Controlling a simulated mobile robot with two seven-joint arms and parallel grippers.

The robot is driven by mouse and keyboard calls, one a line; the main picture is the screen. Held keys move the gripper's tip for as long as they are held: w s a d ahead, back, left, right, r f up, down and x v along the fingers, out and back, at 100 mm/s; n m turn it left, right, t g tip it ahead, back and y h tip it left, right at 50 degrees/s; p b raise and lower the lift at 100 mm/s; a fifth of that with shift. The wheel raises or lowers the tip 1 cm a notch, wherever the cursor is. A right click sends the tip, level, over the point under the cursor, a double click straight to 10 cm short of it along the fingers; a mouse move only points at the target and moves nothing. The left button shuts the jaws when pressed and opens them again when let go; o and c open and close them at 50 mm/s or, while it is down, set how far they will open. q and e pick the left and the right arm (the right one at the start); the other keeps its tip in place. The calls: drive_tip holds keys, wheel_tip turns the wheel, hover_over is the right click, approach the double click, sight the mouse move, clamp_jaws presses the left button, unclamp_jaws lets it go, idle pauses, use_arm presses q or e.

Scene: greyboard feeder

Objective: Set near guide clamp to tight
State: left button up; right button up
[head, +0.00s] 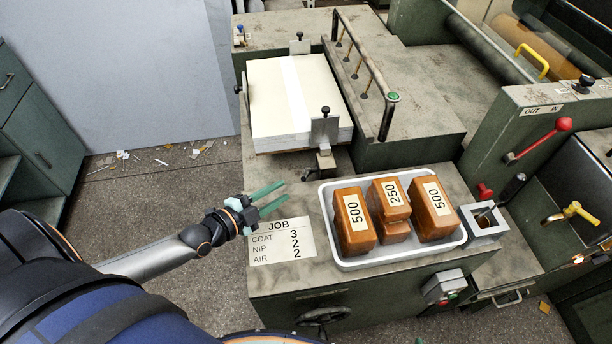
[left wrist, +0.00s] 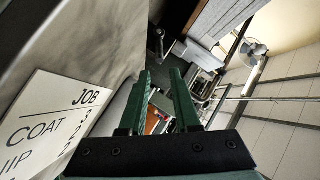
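The near guide (head: 325,131) is a grey upright plate with a black knob (head: 326,110) on top, at the front edge of the paper stack (head: 295,98). A small clamp bracket (head: 325,160) sits below it; its setting is too small to tell. My left gripper (head: 284,191) has green fingers apart with nothing between them. It is above the JOB card, left of and nearer than the clamp, and apart from it. Its fingers also show in the left wrist view (left wrist: 162,75), with a gap between them. My right gripper is not in view.
A white tray (head: 340,263) with orange weights marked 500, 250 and 500 stands right of my gripper. The JOB card (head: 282,241) reads COAT 3, NIP 2, AIR 2. A rail with posts (head: 365,66) stands beside the stack. A red lever (head: 540,138) is at the right.

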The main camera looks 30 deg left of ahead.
sight(304, 176)
use_arm(q)
drive_tip(key=b+x, duration=0.1)
drive_tip(key=x, duration=0.8)
drive_tip(key=shift+w+d+f, duration=0.1)
drive_tip(key=shift+w, duration=0.15)
clamp_jaws()
